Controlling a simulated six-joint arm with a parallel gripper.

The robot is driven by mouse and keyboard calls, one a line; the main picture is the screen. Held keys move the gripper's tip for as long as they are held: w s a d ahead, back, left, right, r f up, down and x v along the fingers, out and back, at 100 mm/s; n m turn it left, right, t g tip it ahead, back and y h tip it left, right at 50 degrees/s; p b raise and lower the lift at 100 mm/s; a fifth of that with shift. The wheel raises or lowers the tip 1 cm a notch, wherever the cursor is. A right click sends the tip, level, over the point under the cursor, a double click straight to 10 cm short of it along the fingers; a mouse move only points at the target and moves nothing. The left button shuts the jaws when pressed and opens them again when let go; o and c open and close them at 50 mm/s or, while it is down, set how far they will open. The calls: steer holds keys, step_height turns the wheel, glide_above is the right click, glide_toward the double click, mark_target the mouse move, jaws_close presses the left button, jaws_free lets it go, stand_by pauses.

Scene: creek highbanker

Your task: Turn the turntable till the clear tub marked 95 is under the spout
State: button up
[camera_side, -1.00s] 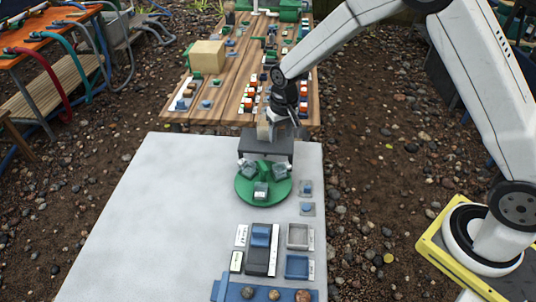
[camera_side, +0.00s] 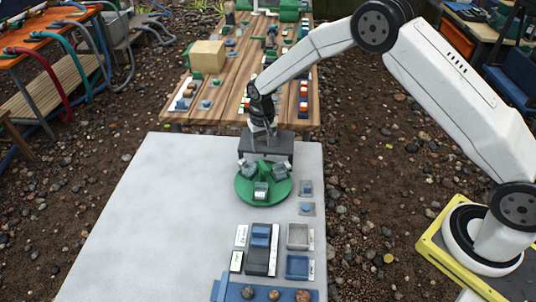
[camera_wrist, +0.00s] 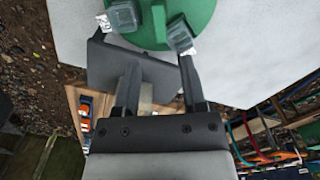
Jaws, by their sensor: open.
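The green turntable (camera_side: 242,190) lies on the pale table and also shows in the wrist view (camera_wrist: 201,14). Three clear tubs with white labels stand on it: a left tub (camera_side: 248,172), a right tub (camera_side: 279,172) and a front tub (camera_side: 260,190). I cannot read which is marked 95. A dark grey stand (camera_side: 270,143) rises at the turntable's back edge; I cannot make out a spout on it. My gripper (camera_wrist: 161,68) is open and empty above the stand. In the wrist view, one tub (camera_wrist: 179,34) appears near the right fingertip.
Right of the turntable are two small blue pieces on clear squares (camera_side: 306,188). In front are a dark device (camera_side: 258,262), a grey tray (camera_side: 298,237), a blue tray (camera_side: 297,267) and a blue rack (camera_side: 235,293). The table's left side is clear. A crowded wooden table (camera_side: 215,108) stands behind.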

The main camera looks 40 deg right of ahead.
mark_target(263, 165)
steer(key=shift+f, duration=4.15)
jaws_close()
steer(key=shift+m, duration=3)
